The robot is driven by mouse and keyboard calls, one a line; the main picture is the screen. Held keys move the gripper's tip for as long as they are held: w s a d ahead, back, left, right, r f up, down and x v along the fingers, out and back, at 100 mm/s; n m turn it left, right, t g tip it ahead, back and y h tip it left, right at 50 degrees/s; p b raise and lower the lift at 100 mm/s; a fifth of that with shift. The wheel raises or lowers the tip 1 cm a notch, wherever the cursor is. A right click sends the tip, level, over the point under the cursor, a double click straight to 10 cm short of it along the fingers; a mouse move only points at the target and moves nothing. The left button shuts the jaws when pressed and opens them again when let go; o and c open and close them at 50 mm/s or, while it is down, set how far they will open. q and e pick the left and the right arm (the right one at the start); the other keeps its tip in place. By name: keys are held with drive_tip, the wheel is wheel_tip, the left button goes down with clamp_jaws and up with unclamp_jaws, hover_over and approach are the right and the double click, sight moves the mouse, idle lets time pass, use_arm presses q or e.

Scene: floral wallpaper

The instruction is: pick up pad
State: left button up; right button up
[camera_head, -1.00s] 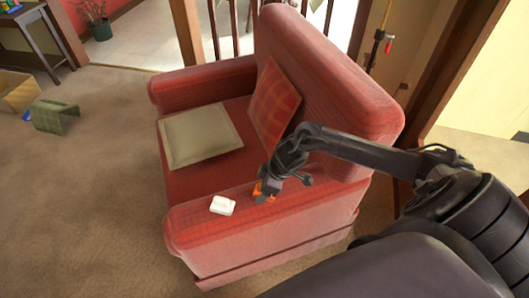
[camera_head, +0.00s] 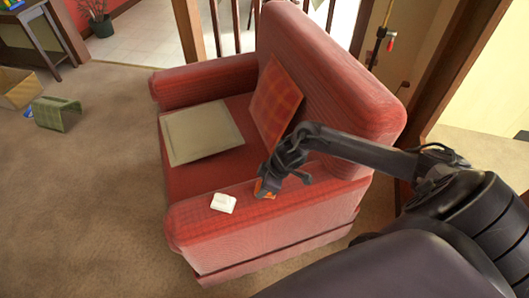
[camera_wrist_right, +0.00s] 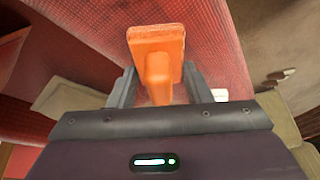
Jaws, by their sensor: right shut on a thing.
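The pad looks like an orange block with a raised grip on its back. It shows in the right wrist view (camera_wrist_right: 156,45), with the grip between my fingers. In the head view only a small orange part of the pad (camera_head: 264,190) shows below the fingers, at the red armchair's near arm. My right gripper (camera_head: 268,183) is shut on the pad; its two fingers flank the grip in the right wrist view (camera_wrist_right: 158,85). I cannot tell whether the pad still touches the armrest. My left gripper is not in view.
A small white object (camera_head: 223,203) lies on the near armrest, left of the pad.

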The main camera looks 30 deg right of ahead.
wheel_tip(320, 180, up, 20)
drive_tip(key=p, duration=0.2)
drive_tip(key=shift+p, duration=0.4)
